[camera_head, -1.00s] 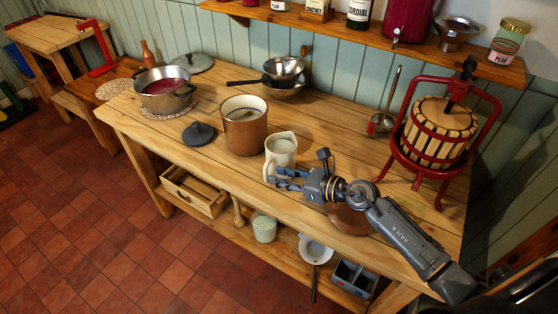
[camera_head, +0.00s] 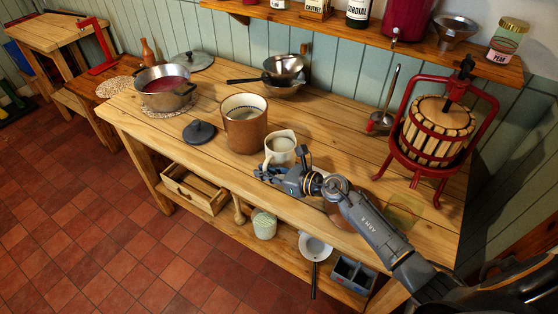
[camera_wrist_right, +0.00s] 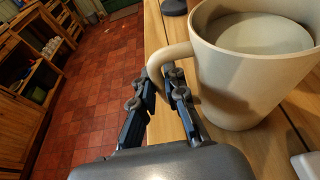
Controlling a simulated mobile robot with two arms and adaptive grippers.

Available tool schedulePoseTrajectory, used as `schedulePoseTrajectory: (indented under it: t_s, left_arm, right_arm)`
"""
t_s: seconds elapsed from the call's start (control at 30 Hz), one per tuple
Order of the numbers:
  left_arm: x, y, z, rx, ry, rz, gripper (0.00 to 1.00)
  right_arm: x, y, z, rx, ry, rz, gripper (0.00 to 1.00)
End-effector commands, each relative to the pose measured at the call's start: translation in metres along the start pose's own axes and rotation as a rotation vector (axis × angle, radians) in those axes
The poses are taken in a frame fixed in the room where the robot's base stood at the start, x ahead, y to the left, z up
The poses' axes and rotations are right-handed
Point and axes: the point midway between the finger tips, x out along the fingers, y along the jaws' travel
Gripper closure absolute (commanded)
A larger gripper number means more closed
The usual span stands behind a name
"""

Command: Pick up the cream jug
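The cream jug (camera_head: 281,149) stands upright on the near part of the wooden workbench (camera_head: 330,135), with its handle towards the left and near side. It fills the upper right of the right wrist view (camera_wrist_right: 255,75), pale inside. My right gripper (camera_head: 264,173) is low beside the jug's handle. In the wrist view its two dark fingers (camera_wrist_right: 160,78) reach up to the handle (camera_wrist_right: 168,55), one outside it and one on the jug side. The fingertips are close together there. Whether they press on the handle is not clear. My left gripper is out of view.
A brown crock (camera_head: 244,135) stands just left of the jug, with a dark lid (camera_head: 199,132) beyond it. A red-framed press (camera_head: 436,135) stands at the right. A steel pot (camera_head: 164,90) and pans (camera_head: 284,70) are further back. Bench boards are clear behind the jug.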

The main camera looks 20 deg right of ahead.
Motion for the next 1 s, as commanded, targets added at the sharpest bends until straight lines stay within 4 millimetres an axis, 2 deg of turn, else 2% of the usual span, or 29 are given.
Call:
schedulePoseTrajectory:
  t_s: [0.67,1.0]
  left_arm:
    - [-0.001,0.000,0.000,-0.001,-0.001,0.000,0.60]
    - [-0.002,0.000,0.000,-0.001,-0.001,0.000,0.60]
  right_arm:
    - [-0.001,-0.001,0.006,-0.003,-0.005,-0.002,1.00]
    - [-0.007,-0.001,0.026,-0.006,-0.008,-0.002,1.00]
